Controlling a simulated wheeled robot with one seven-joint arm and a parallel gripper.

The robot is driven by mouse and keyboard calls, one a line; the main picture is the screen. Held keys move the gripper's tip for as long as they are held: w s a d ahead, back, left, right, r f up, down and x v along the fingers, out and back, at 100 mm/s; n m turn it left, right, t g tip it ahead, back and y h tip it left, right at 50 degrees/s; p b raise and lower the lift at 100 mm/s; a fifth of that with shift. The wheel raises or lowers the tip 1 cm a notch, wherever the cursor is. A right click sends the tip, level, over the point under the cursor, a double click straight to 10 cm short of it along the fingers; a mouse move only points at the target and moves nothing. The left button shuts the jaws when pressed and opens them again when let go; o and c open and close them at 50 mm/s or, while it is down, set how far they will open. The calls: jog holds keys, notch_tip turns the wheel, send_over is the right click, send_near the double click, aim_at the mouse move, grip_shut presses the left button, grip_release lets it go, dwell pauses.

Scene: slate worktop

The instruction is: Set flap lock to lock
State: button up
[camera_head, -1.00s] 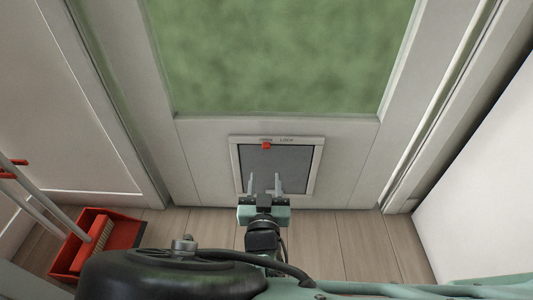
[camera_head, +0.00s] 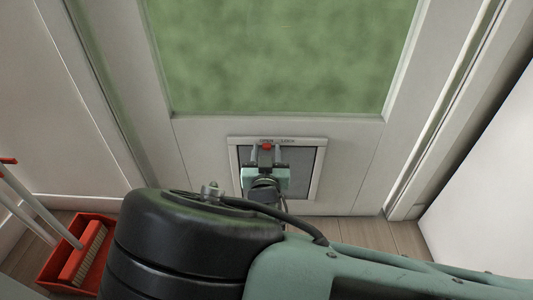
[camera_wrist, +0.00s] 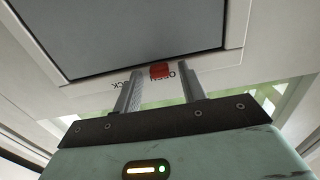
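The pet flap (camera_head: 302,167) is a grey panel in a white frame, set low in the door. The red flap lock slider (camera_head: 267,147) sits at the top of the frame, under the word OPEN, left of the word LOCK. In the wrist view the red slider (camera_wrist: 159,71) shows by the printed letters, with OPEN beside it. My gripper (camera_head: 267,150) is open, with one finger on each side of the slider. In the wrist view, gaps show between the slider and both fingers of my gripper (camera_wrist: 160,88). I cannot tell whether the fingertips reach past it.
The door's green glass pane (camera_head: 275,55) is above the flap. A red dustpan (camera_head: 60,250) with a brush (camera_head: 85,255) stands on the wooden floor at the lower left. A white wall is close on the right.

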aim_at(290, 142)
grip_shut()
jog(key=shift+d+r, duration=0.1)
jog(key=shift+d, duration=0.25)
jog(key=d+p, duration=0.3)
jog(key=d, duration=0.2)
jog(key=shift+s+p, duration=0.1)
jog(key=shift+p, duration=0.2)
jog(key=shift+d, duration=0.25)
jog(key=shift+o, duration=1)
grip_release()
jog(key=shift+s, duration=0.1)
